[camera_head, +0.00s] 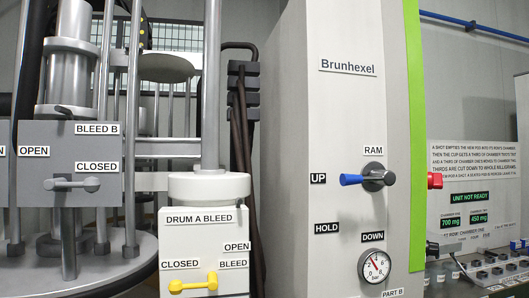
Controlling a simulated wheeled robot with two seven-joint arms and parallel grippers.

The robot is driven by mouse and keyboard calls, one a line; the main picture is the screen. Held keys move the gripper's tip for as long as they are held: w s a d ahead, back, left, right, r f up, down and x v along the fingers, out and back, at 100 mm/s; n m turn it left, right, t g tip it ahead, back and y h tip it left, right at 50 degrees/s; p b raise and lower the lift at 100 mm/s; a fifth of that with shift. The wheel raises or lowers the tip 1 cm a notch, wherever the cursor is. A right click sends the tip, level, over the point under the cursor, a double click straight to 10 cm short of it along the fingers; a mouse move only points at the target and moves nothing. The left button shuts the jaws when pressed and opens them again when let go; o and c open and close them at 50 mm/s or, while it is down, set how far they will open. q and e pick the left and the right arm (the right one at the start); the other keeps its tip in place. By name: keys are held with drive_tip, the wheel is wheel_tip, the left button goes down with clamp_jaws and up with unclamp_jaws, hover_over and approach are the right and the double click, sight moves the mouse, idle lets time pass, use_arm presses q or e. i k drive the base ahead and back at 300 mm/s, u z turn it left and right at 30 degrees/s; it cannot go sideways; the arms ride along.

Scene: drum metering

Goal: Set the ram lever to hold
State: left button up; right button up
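The ram lever (353,179) is a blue-tipped handle on a dark grey hub (377,177), under the RAM label (373,151) on the tall white Brunhexel cabinet. It points left, toward the UP label (318,178). The HOLD label (326,228) sits lower left of the hub, and the DOWN label (373,237) is straight below it. Nothing touches or covers the lever. Neither of my grippers shows in the head view.
A pressure gauge (375,266) sits below the DOWN label. A yellow drum A bleed lever (193,284) and a grey bleed B lever (72,184) are at left. A red knob (435,180) juts out right of the green strip. The display (470,197) reads UNIT NOT READY.

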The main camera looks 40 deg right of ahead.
sight(381, 177)
drive_tip(key=z, duration=2.2)
drive_tip(key=i, duration=0.15)
drive_tip(key=u, duration=0.35)
drive_tip(key=k, duration=0.5)
drive_tip(key=z, duration=1.4)
drive_tip(key=i, duration=1.2)
drive_tip(key=u, duration=0.65)
